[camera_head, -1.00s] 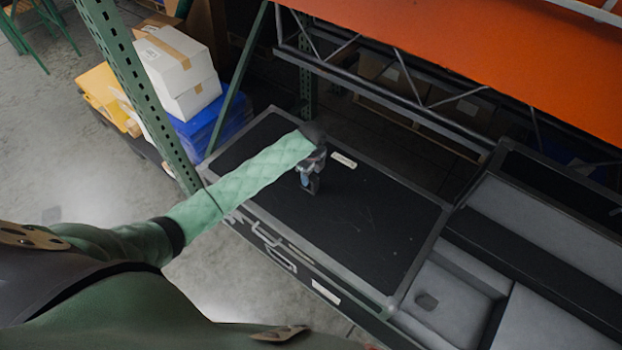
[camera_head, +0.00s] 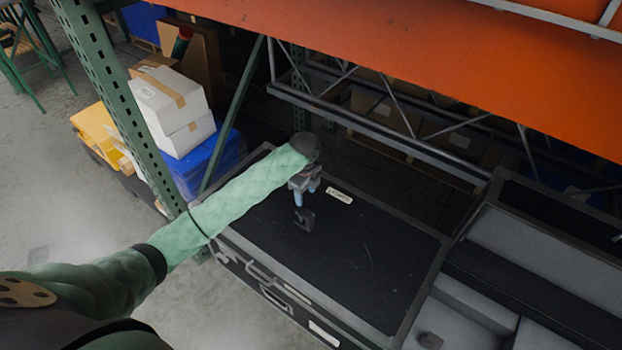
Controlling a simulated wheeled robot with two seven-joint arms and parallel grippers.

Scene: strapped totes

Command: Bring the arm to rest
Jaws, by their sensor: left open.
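My left arm, in a green padded sleeve, reaches in from the left in the head view. Its gripper (camera_head: 305,196) is open and empty, pointing down over the black lid of a large case (camera_head: 370,255). A small dark piece (camera_head: 304,218) shows on the lid just below the fingertips, with a small gap between them. A pale label (camera_head: 340,196) lies on the lid right of the gripper. My right gripper is not in view.
An orange shelf beam (camera_head: 450,60) spans the upper right. A green perforated upright (camera_head: 115,90) stands left of the arm. White boxes (camera_head: 172,98) sit on blue totes (camera_head: 200,165) behind it. A grey open case (camera_head: 545,235) is at right.

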